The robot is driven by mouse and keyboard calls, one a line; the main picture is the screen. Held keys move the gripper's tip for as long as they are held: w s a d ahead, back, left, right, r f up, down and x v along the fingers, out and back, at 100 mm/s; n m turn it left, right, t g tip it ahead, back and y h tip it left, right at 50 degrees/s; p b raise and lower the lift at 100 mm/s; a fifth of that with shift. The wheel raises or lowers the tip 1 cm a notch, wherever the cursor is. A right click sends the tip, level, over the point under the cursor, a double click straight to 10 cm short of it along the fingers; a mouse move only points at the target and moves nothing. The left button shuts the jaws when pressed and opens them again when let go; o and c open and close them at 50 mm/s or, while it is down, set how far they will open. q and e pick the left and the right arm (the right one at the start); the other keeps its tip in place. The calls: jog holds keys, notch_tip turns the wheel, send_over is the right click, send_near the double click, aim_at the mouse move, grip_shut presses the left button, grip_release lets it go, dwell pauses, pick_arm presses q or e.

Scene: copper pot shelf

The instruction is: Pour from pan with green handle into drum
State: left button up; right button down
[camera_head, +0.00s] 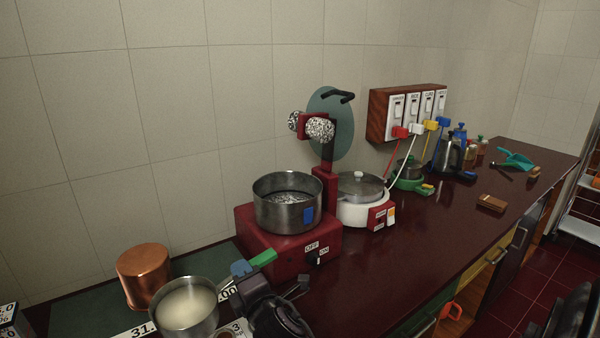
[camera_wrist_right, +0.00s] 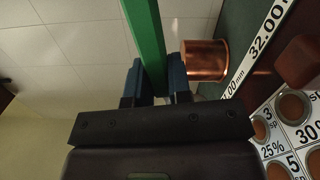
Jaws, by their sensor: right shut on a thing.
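The steel pan (camera_head: 187,308) with pale cream contents is at the lower left of the head view, roughly level. Its green handle (camera_head: 264,257) points up and right. My right gripper (camera_head: 246,265), with blue fingertips, is shut on this handle; the wrist view shows the green handle (camera_wrist_right: 147,35) between the blue fingers (camera_wrist_right: 160,80). The drum (camera_head: 287,215), a steel open pot with a blue patch, sits on a red machine (camera_head: 270,240), up and right of the pan and apart from it. It has something greyish inside. My left gripper is not in view.
A copper pot (camera_head: 143,273) stands on a green surface left of the pan. A red post with speckled rollers (camera_head: 319,130) rises behind the drum. A white cooker (camera_head: 362,213) is just right of the machine. The dark counter (camera_head: 420,250) is clear at front right.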

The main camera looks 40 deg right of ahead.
jog(key=w+d+r+m+g+h+p, duration=0.35)
jog(key=w+d+r+m+h, duration=0.4)
jog(key=d+r, duration=0.6)
jog(key=d+m+g+h+p, duration=0.2)
jog(key=d+m+g, duration=0.3)
jog(key=d+g, duration=0.3)
jog(key=shift+s+d+r+h, duration=0.25)
jog(key=shift+s+d+h, duration=0.2)
jog(key=shift+d, duration=0.35)
jog(key=shift+f, duration=0.1)
jog(key=shift+f+m+y, duration=0.45)
jog(key=shift+f+y, duration=0.15)
jog(key=shift+y, duration=0.3)
